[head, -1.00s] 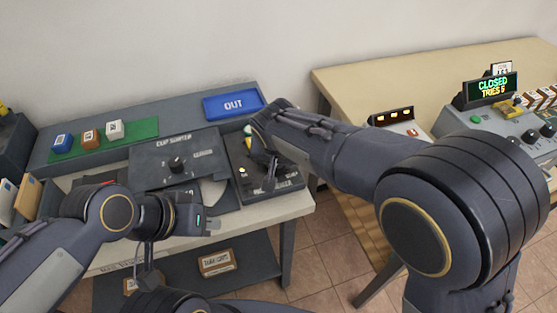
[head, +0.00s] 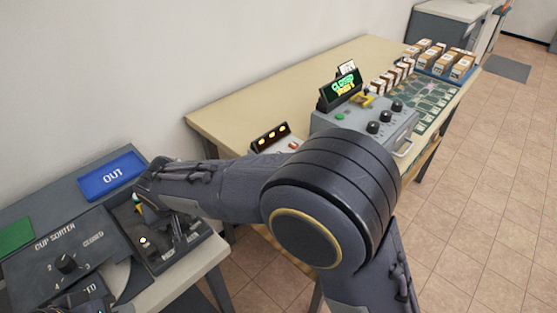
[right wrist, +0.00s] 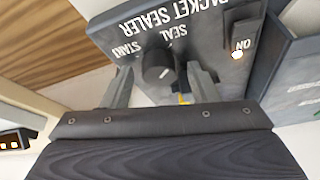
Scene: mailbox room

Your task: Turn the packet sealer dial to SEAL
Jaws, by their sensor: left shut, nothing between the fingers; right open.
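The packet sealer (head: 158,262) is a dark box at the left in the head view, with a lit lamp. Its panel (right wrist: 200,25) shows upside down in the right wrist view, with START, SEAL and ON lettering. Its round dark dial (right wrist: 158,67) has a small pale mark; I cannot tell for sure which word it points at. My right gripper (right wrist: 161,88) is open, with a finger on each side of the dial. I cannot tell whether they touch it. The arm hides much of the sealer in the head view.
The cup sorter (head: 65,263) is left of the sealer, with the blue OUT tray (head: 112,175) behind. On the beige table (head: 240,103) stand a grey console (head: 365,120) with a lit display and several small boxes (head: 455,62). A lit ON lamp (right wrist: 237,54) is beside the dial.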

